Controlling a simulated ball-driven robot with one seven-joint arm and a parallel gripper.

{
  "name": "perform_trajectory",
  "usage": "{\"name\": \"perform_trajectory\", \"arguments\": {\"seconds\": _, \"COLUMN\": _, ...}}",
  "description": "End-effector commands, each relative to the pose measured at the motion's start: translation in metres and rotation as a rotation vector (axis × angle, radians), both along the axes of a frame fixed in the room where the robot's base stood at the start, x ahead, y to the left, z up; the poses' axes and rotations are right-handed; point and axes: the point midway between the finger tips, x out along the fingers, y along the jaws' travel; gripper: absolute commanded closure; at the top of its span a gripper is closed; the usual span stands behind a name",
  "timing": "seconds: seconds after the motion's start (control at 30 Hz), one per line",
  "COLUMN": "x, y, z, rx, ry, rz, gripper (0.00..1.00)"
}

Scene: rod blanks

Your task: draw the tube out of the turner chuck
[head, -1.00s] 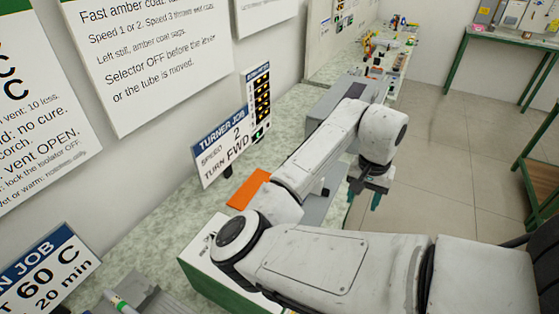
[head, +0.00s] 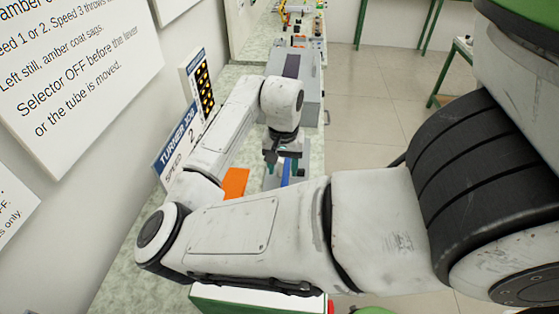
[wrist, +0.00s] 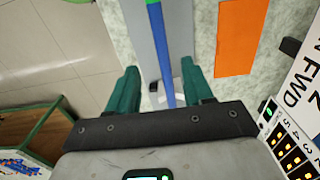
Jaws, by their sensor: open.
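A slim blue tube (wrist: 162,50) with a green band near the top runs lengthwise through the wrist view, above a grey bed. A short blue length of tube (head: 286,172) shows below my gripper in the head view. My gripper (wrist: 159,68) is open, its two green fingers apart on either side of the tube, with gaps to it in the picture. In the head view my gripper (head: 284,160) hangs over the turner's bed. The grey turner housing (head: 308,95) stands behind it. The chuck and its grip on the tube are hidden.
An orange plate (head: 235,183) lies beside the bed; it also shows in the wrist view (wrist: 241,35). The turner job sign (head: 178,145) and a panel of amber lights (head: 204,85) stand by the wall. Floor lies open right of the bench.

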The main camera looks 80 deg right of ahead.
Motion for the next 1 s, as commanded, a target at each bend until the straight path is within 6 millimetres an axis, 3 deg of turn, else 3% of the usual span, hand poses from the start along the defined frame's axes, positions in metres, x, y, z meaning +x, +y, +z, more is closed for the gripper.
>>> {"name": "perform_trajectory", "arguments": {"seconds": 0.33, "x": 0.0, "y": 0.0, "z": -0.044, "rx": 0.0, "ry": -0.001, "rz": 0.001, "gripper": 0.49}}
{"name": "perform_trajectory", "arguments": {"seconds": 1.0, "x": -0.001, "y": 0.0, "z": -0.114, "rx": 0.0, "ry": 0.002, "rz": 0.001, "gripper": 0.49}}
